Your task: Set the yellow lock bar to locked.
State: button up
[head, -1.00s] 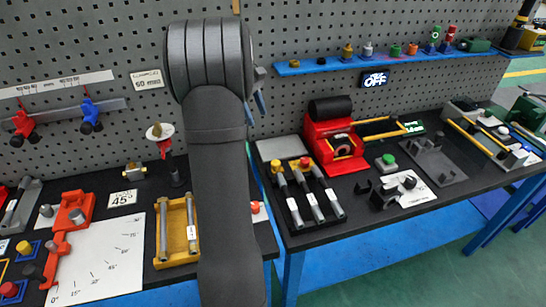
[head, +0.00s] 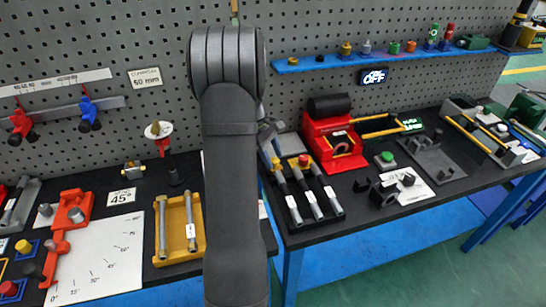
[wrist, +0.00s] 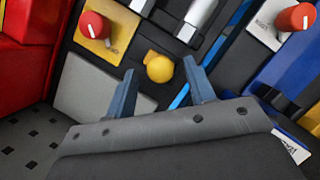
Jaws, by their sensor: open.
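My gripper (wrist: 159,67) is open and empty, its two blue-grey fingers pointing at the bench. In the wrist view a round yellow knob (wrist: 160,68) shows between the fingertips; whether they touch it is not clear. A yellow bar (head: 378,134) runs out from the red machine (head: 335,143) on the right. I cannot tell for certain which yellow part is the lock bar.
In the wrist view a red knob on a yellow block (wrist: 93,25) stands left of the yellow knob, and another red knob (wrist: 298,17) is at the upper right. The red machine stands close on the left there. A pegboard backs the bench.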

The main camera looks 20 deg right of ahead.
jog(key=shift+s+d+f, duration=0.1)
jog(key=shift+s+f, duration=0.05)
jog(key=shift+f, duration=0.3)
jog(key=shift+c, duration=0.2)
grip_shut()
jog(key=shift+d, duration=1.95)
jog(key=shift+o, duration=0.2)
grip_release()
jog(key=shift+d, duration=0.1)
jog(key=v, duration=1.7)
jog(key=shift+r, duration=0.25)
